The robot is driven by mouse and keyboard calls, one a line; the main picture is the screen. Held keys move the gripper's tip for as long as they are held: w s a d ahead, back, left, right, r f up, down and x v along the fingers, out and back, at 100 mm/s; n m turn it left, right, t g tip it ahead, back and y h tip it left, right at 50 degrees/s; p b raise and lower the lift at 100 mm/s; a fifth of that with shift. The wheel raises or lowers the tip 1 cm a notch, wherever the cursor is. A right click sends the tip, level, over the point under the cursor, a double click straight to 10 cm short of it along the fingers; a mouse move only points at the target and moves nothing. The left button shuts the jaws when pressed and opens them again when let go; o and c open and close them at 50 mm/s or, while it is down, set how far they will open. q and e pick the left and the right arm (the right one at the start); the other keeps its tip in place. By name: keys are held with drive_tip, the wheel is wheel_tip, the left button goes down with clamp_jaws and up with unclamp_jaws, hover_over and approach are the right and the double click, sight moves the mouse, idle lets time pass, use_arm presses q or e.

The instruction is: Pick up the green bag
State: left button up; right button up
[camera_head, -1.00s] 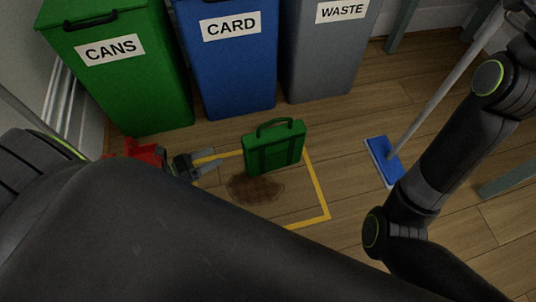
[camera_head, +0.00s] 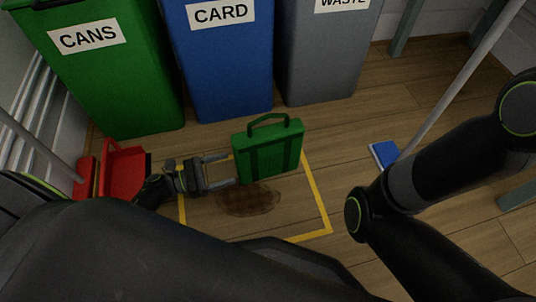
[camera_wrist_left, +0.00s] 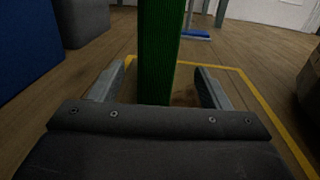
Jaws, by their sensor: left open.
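The green bag (camera_head: 268,150) stands upright on the wooden floor inside a yellow taped outline, its handle on top. My left gripper (camera_head: 222,170) is open, low beside the bag's left side, with its fingers pointing right at it. In the left wrist view the bag (camera_wrist_left: 160,55) shows as a narrow green side straight ahead, between the lines of the two open fingertips (camera_wrist_left: 160,80). I cannot tell whether the fingertips reach past its near edge. My right arm shows at the right of the head view, but its gripper is out of view.
A brown stain (camera_head: 248,199) lies on the floor in front of the bag. Green CANS (camera_head: 110,90), blue CARD (camera_head: 225,70) and grey WASTE (camera_head: 325,60) bins stand behind. A red dustpan (camera_head: 122,170) is at left, a blue mop head (camera_head: 384,154) at right.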

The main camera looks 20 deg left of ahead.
sight(251, 141)
use_arm(q)
drive_tip(key=x, duration=0.4)
drive_tip(key=shift+w+d+f+b, duration=0.1)
drive_tip(key=shift+b, duration=0.3)
drive_tip(key=b+x, duration=0.1)
drive_tip(key=x, duration=0.1)
drive_tip(key=b+x, duration=0.1)
drive_tip(key=x, duration=0.1)
drive_tip(key=shift+w+f, duration=0.1)
drive_tip(key=shift+f, duration=0.1)
drive_tip(key=shift+w+d+r, duration=0.1)
drive_tip(key=shift+w+d, duration=0.25)
drive_tip(key=c, duration=1.2)
drive_tip(key=shift+c, duration=0.2)
drive_tip(key=shift+r, duration=0.1)
wheel_tip(251, 141, up, 8)
drive_tip(key=p, duration=0.5)
drive_tip(key=shift+r+p, duration=0.25)
drive_tip(key=shift+p, duration=0.15)
drive_tip(key=shift+r+p, duration=0.4)
drive_tip(key=shift+r, duration=0.3)
